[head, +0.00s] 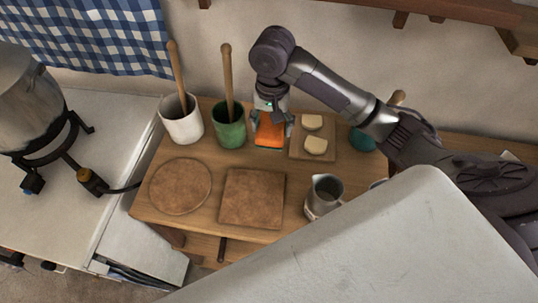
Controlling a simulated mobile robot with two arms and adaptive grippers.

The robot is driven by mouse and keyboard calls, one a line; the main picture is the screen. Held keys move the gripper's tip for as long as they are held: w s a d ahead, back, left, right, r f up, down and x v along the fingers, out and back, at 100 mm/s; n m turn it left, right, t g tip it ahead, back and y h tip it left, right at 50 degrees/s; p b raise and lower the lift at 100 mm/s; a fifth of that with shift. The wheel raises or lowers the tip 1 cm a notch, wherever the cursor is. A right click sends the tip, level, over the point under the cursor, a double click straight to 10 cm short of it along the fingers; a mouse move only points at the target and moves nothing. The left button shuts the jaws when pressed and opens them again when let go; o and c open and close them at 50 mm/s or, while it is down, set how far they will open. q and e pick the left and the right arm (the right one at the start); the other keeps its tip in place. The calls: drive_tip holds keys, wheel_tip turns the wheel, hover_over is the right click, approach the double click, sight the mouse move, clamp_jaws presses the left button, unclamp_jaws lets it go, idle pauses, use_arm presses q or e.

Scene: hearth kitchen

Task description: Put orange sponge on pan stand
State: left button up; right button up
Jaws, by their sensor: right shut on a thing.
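The orange sponge (269,134) is at the back of the wooden table, between the green cup and a small board. My right gripper (271,120) reaches down over it from above and is shut on it, with a finger at each side. I cannot tell whether the sponge touches the table. In front of it lie a square brown mat (252,197) and a round brown mat (180,186), both bare. I cannot tell which of them, if either, is the pan stand. My left gripper is out of view.
A white cup (183,127) and a green cup (229,136), each with a wooden handle, stand left of the sponge. A board (299,151) with two pale pieces is to the right. A metal jug (325,190) stands front right. A pot (27,92) is far left.

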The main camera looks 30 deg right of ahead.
sight(272, 133)
drive_tip(key=f+b, duration=0.2)
drive_tip(key=shift+s+a+f+b, duration=0.1)
drive_tip(key=shift+s+f+b, duration=0.1)
drive_tip(key=shift+f+b, duration=0.15)
drive_tip(key=shift+f, duration=0.3)
drive_tip(key=shift+w+d+f, duration=0.2)
drive_tip(key=shift+w, duration=0.15)
drive_tip(key=w+d+f, duration=0.1)
drive_tip(key=w+f, duration=0.1)
drive_tip(key=w, duration=0.1)
drive_tip(key=w+d+f, duration=0.2)
drive_tip(key=w, duration=0.1)
drive_tip(key=w+d+f, duration=0.2)
drive_tip(key=w, duration=0.1)
drive_tip(key=shift+w+d+f+p, duration=0.2)
drive_tip(key=shift+w+f+p, duration=0.1)
drive_tip(key=shift+w, duration=0.1)
drive_tip(key=shift+w+d+f, duration=0.1)
wheel_tip(272, 133, down, 3)
drive_tip(key=shift+f+p, duration=0.1)
drive_tip(key=shift+p, duration=0.25)
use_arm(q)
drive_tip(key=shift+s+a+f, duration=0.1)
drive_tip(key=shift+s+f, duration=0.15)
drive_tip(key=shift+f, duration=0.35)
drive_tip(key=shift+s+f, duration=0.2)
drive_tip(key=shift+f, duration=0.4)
use_arm(e)
drive_tip(key=shift+f, duration=0.4)
